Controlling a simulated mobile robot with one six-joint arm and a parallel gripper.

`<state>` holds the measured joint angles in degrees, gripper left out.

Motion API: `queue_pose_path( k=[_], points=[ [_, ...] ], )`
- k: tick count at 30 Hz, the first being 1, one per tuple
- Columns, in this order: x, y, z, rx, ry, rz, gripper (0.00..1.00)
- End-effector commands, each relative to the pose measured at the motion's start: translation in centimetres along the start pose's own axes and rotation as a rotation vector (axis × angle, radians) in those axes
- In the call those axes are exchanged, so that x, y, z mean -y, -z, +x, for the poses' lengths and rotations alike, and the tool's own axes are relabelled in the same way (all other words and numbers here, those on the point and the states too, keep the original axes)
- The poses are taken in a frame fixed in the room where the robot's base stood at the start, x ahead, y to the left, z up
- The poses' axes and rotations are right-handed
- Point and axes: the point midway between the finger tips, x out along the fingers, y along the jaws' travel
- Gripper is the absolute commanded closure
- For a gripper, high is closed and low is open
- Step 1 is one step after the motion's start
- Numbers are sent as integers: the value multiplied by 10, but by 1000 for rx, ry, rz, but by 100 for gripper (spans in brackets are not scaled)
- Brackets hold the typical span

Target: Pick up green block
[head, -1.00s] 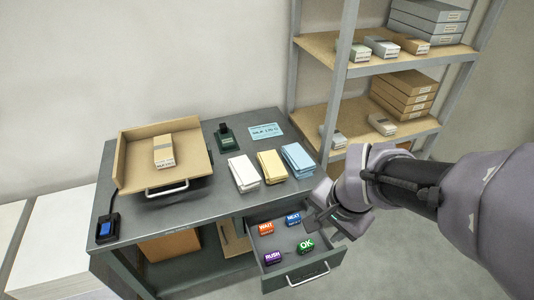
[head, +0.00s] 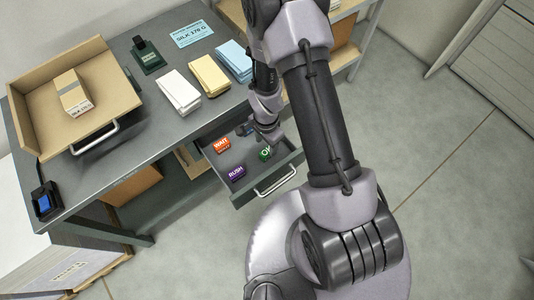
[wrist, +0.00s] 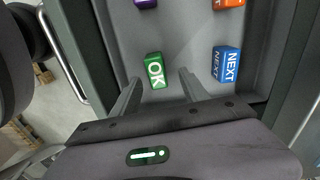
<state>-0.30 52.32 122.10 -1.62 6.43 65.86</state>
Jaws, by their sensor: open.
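The green block (wrist: 155,71), marked OK, lies in the open drawer, and it also shows in the head view (head: 265,153), partly covered by my gripper. In the wrist view my gripper (wrist: 158,82) is open, its two fingers pointing into the drawer. The green block appears between the fingers, nearer the left one. Nothing is held. I cannot tell how far the fingertips are above the drawer floor.
A blue NEXT block (wrist: 227,64) lies just right of the right finger. An orange WAIT block (head: 221,145) and a purple RUSH block (head: 236,172) share the drawer (head: 287,158). The desk edge and paper stacks (head: 209,76) are close to my arm.

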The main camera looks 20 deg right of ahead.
Motion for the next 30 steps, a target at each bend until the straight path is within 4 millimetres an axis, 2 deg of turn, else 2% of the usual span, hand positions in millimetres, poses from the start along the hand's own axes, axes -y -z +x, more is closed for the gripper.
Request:
queue_pose_path(
  k=[8, 14, 22, 30],
  points=[
    [-8, -2, 50, 1, -2, 1, 47],
    [-7, -2, 49, 1, 0, 1, 47],
    [-7, -2, 49, 1, 0, 1, 98],
    [-7, -2, 48, 1, 0, 0, 100]
  ],
)
